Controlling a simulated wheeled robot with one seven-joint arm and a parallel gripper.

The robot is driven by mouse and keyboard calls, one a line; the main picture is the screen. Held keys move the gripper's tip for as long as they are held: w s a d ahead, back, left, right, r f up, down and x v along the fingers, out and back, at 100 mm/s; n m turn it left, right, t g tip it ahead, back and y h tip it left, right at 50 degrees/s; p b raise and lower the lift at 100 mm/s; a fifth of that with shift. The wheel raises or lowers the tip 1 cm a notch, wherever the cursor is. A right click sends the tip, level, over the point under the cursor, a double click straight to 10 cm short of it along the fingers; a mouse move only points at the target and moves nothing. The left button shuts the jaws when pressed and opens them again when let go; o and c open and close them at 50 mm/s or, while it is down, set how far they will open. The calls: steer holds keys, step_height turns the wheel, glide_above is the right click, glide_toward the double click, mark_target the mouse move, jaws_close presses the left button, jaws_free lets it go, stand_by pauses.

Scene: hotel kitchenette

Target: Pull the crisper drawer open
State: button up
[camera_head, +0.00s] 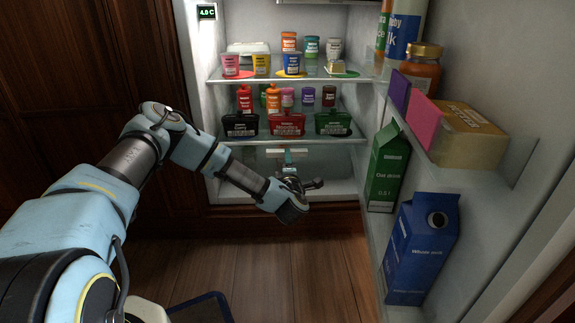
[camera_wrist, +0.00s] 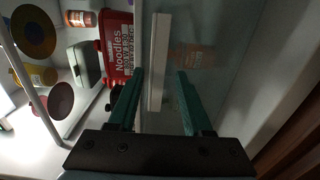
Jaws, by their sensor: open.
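The crisper drawer (camera_head: 340,163) is a clear, pale bin at the bottom of the open fridge, under the lower shelf. It looks pushed in. Its white bar handle (camera_head: 303,152) runs across the front. My gripper (camera_head: 288,158) reaches in to the handle from the front. In the wrist view the white handle (camera_wrist: 158,50) runs between the two green fingers of my gripper (camera_wrist: 160,74), closer to the left finger. The fingers are apart and I see no grip on the bar. The clear drawer front (camera_wrist: 220,75) shows behind it. My wrist and gripper hide part of the drawer in the head view.
The lower shelf (camera_head: 355,139) above holds several dark and red tubs. The fridge door (camera_head: 480,205) stands open on the right with a green carton (camera_head: 387,170) and a blue carton (camera_head: 422,250). The wooden floor (camera_head: 270,260) in front is clear.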

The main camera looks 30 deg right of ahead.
steer(key=shift+w+d, duration=0.25)
steer(key=shift+w, duration=0.2)
steer(key=c, duration=0.8)
